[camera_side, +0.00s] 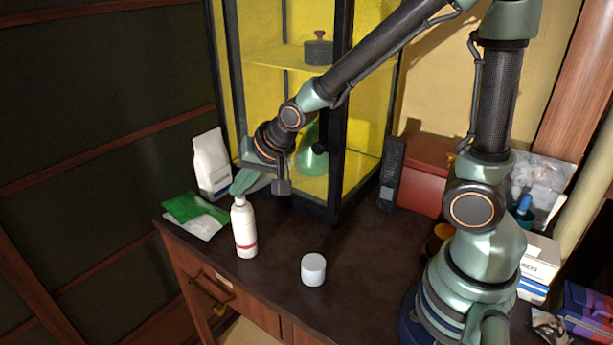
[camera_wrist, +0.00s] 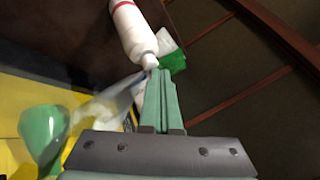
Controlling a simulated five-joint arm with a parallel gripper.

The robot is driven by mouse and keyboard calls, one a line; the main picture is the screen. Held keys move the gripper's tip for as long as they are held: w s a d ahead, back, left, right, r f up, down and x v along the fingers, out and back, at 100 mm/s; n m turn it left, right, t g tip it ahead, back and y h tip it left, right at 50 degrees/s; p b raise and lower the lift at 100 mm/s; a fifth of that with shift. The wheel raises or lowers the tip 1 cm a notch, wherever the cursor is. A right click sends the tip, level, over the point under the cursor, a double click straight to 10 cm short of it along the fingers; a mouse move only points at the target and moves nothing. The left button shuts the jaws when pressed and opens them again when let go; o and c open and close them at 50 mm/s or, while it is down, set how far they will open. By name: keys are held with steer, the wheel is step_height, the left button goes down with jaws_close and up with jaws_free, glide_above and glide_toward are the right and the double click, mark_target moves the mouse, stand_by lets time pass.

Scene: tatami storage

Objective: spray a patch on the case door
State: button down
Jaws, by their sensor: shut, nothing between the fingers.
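The white bottle (camera_side: 244,228) with a red band stands upright near the front left of the dark cabinet top. My gripper (camera_side: 239,187) is at the bottle's top with its green fingers shut and nothing between them. The fingers hide part of the bottle's top in the side view. In the wrist view the bottle (camera_wrist: 134,34) lies just beyond the shut fingertips (camera_wrist: 159,74); whether they touch it I cannot tell. The glass case (camera_side: 340,180) with a black frame and yellow inside stands behind. I cannot make out a distinct patch on its door.
The case holds a dark pot (camera_side: 318,50) and a green object (camera_side: 312,155). The front middle surface is mostly clear.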

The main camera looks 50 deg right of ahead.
mark_target(242, 199)
steer(key=shift+r, duration=0.5)
steer(key=shift+r, duration=0.1)
steer(key=shift+r, duration=2.95)
steer(key=s+d+r+n+g, duration=0.1)
steer(key=s+d+n, duration=0.2)
steer(key=s, duration=0.4)
steer(key=s+d+r+n+h, duration=0.1)
steer(key=s+d+n, duration=0.1)
steer(key=s+n, duration=0.2)
steer(key=s, duration=0.3)
steer(key=shift+d+n+g, duration=0.3)
steer(key=shift+d+g, duration=0.1)
